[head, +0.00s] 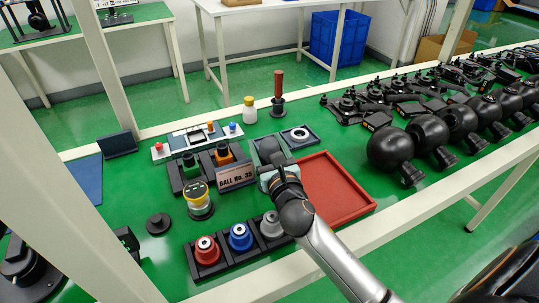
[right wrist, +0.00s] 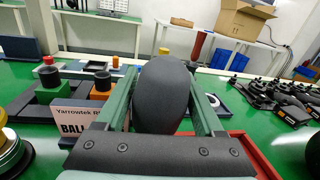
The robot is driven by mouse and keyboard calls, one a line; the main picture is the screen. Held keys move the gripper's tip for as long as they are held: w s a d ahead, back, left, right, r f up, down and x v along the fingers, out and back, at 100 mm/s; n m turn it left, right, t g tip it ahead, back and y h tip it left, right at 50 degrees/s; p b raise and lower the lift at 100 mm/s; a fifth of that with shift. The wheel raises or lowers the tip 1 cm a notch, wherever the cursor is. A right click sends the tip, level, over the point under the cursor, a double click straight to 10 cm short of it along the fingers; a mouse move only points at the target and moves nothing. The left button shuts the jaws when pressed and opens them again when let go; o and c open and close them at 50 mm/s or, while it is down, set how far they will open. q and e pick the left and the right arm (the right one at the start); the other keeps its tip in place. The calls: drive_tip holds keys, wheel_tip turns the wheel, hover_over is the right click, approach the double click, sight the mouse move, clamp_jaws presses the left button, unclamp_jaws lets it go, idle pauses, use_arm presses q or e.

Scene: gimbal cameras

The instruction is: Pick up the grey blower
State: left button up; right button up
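The grey blower (right wrist: 163,95) shows in the right wrist view as a dark grey, egg-shaped bulb, upright between the two green fingers of my right gripper (right wrist: 164,100). Its lower part is hidden behind the gripper's front edge. The fingers lie close along both sides of the bulb; I cannot tell whether they press on it. In the head view my right gripper (head: 271,160) reaches to the dark holder area left of the red tray, and its own body mostly hides the blower. My left gripper is not in view.
A red tray (head: 335,207) lies right of the gripper. A "BALL No. 35" sign (head: 236,175) stands close on the left. A black rack (head: 225,263) with red, blue and grey-topped items is in front. Black round-ended devices (head: 390,149) fill the right side. A cream rail borders the table.

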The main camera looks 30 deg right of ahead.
clamp_jaws()
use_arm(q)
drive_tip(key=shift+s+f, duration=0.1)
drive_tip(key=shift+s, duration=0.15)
use_arm(e)
drive_tip(key=shift+r, duration=0.1)
